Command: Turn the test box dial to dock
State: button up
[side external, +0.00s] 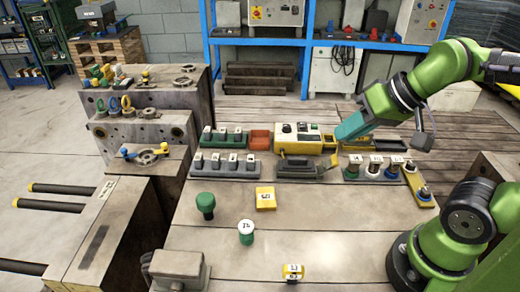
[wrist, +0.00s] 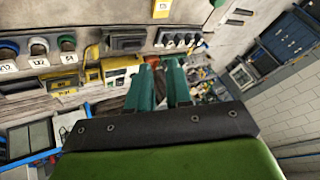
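The yellow test box (side external: 298,142) sits at the back of the bench. A dark round knob (side external: 286,128), which looks like the dial, is on the left of its top, beside a small dark panel. The dial's setting and any dock mark are too small to read. The test box (wrist: 121,72) also shows in the wrist view, left of my fingers. My gripper (side external: 340,134) is above and beside the box's right end, apart from the knob. In the wrist view its two teal fingers (wrist: 160,68) stand apart with nothing clearly held between them.
An orange tray (side external: 260,140) is left of the box. Labelled grey blocks (side external: 222,166) lie front left; coloured plugs (side external: 372,170) stand front right. A grey-and-yellow latch unit (side external: 306,168) is directly in front.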

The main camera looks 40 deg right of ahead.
jog(key=o, duration=0.6)
jog(key=w+d+g, duration=0.1)
jog(key=w+d, duration=0.1)
jog(key=w, duration=0.4)
jog(key=shift+f+g, duration=0.2)
jog(key=shift+g, duration=0.1)
jog(key=n+g+h, duration=0.2)
jog(key=n+g, duration=0.3)
jog(key=n, duration=1.6)
send_over(287, 126)
jog(key=f, duration=0.2)
notch_tip(287, 126, down, 16)
jog(key=shift+r, duration=0.1)
jog(key=shift+m, duration=0.3)
grip_shut()
